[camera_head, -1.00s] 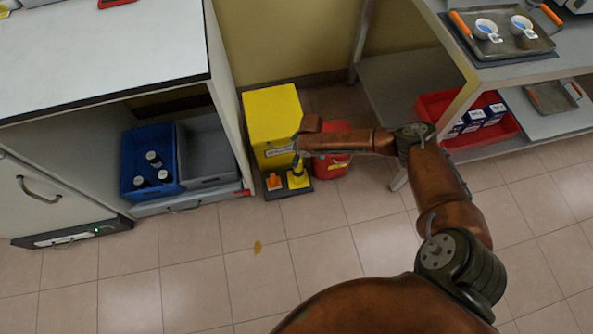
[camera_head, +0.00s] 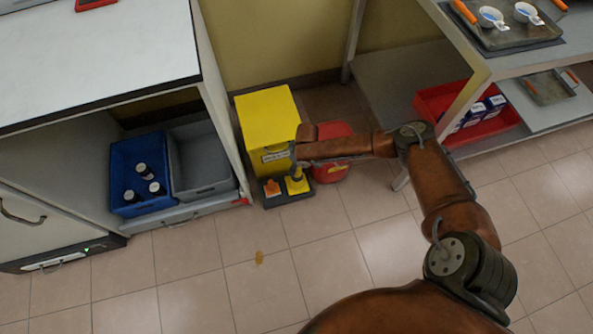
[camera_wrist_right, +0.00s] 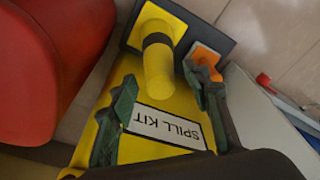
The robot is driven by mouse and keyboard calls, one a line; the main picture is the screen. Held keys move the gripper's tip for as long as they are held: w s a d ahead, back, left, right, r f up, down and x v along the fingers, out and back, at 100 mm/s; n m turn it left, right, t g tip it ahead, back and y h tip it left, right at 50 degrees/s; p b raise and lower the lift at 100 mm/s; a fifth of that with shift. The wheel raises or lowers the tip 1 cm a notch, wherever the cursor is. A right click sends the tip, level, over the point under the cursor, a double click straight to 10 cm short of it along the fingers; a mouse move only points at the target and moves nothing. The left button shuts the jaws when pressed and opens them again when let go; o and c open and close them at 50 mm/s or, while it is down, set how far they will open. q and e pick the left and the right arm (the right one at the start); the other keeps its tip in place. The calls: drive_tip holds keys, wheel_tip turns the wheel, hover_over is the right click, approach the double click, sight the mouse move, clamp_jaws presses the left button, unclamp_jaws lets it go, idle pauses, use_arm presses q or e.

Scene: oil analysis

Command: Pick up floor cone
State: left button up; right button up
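The floor cone (camera_head: 297,183) is yellow and stands on a small dark tray (camera_head: 275,202) on the floor, in front of the yellow spill kit box (camera_head: 268,120). In the right wrist view the cone (camera_wrist_right: 158,62) has a black band and a square yellow base. My right gripper (camera_wrist_right: 158,80) is open, with its two green-grey fingers on either side of the cone's narrow end in that view. I see gaps between fingers and cone and cannot tell of any contact. In the head view my right arm partly covers the cone's top. My left gripper is out of view.
A small orange object (camera_head: 272,187) shares the tray, close to the cone. A red bin (camera_head: 331,170) stands at the right. A cabinet with a blue crate (camera_head: 122,160) and grey crate (camera_head: 205,165) is at the left. The front floor is clear except for an amber spot (camera_head: 259,258).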

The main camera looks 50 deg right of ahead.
clamp_jaws()
idle(0.3)
idle(0.3)
